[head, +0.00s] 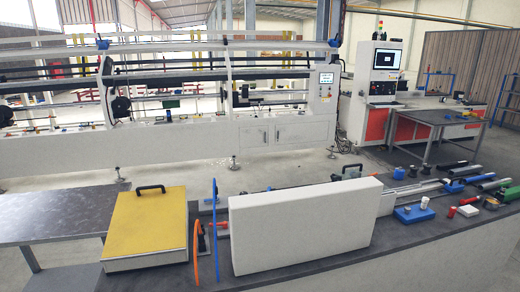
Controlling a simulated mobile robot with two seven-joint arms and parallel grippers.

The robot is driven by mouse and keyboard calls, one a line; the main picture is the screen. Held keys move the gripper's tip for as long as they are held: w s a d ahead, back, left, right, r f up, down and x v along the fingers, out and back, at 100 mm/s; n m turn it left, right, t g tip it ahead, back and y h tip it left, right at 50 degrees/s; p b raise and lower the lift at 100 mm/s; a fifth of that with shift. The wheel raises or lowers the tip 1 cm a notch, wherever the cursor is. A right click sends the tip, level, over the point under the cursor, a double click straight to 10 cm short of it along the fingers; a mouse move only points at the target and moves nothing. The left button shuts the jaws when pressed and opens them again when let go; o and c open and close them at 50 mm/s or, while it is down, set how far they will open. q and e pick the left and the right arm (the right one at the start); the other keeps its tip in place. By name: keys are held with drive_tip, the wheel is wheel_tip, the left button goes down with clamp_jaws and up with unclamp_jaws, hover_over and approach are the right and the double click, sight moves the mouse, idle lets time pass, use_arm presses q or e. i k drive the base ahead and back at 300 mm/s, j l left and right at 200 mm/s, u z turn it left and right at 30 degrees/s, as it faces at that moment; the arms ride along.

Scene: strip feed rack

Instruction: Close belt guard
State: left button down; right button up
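A yellow panel (147,222) with a black handle (150,189) lies nearly flat on a pale box-like base at the left end of the dark bench. It looks like a hinged cover, but I cannot tell for sure that it is the belt guard. A large white block-shaped housing (300,228) stands to its right on the same bench and hides part of the bench behind it. A blue upright disc or plate (214,217) and an orange one (196,250) stand edge-on between them. Neither of my grippers is in view.
Small parts crowd the bench's right side, including a blue block (414,214) and a red cylinder (451,212). A grey table (55,213) adjoins at left. Open floor (270,172) separates the bench from a long white machine (190,138) behind.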

sight(151, 220)
drive_tip(key=j+z, duration=0.15)
drive_tip(key=z, duration=0.5)
drive_tip(key=j+z, duration=0.25)
drive_tip(key=k+j+z, duration=0.25)
drive_tip(key=j, duration=0.15)
drive_tip(key=j+z, duration=0.25)
drive_tip(key=k+j, duration=0.05)
